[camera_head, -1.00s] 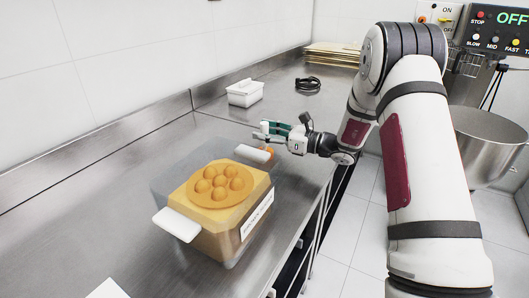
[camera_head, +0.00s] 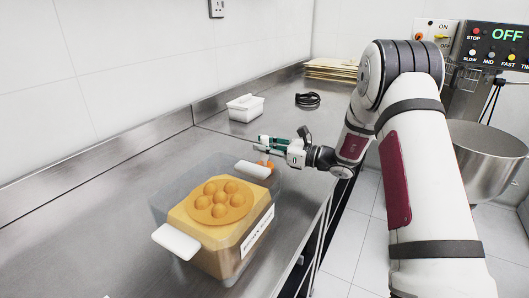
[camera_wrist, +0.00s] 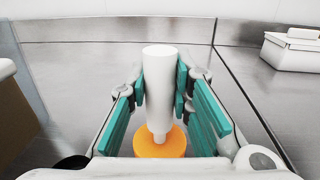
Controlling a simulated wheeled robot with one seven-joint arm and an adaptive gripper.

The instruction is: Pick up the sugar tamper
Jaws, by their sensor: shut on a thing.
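The sugar tamper has a white handle (camera_wrist: 158,75) and a round orange foot (camera_wrist: 161,143) in the wrist view. My gripper (camera_wrist: 160,92) is shut on the handle, with a teal-padded finger on either side. The tamper stands nearly upright in that view. In the head view my gripper (camera_head: 262,146) is just behind the clear bin, near its back right corner. A small orange part of the tamper (camera_head: 265,164) shows below it there; the rest is hidden. I cannot tell whether the foot touches the counter.
A clear bin (camera_head: 162,204) with white handles, holding a yellow-orange load, stands close in front. A white box (camera_head: 245,109), a black coil (camera_head: 307,99) and stacked boards (camera_head: 331,70) are farther back on the steel counter (camera_head: 90,235). A mixer bowl (camera_head: 487,160) is right.

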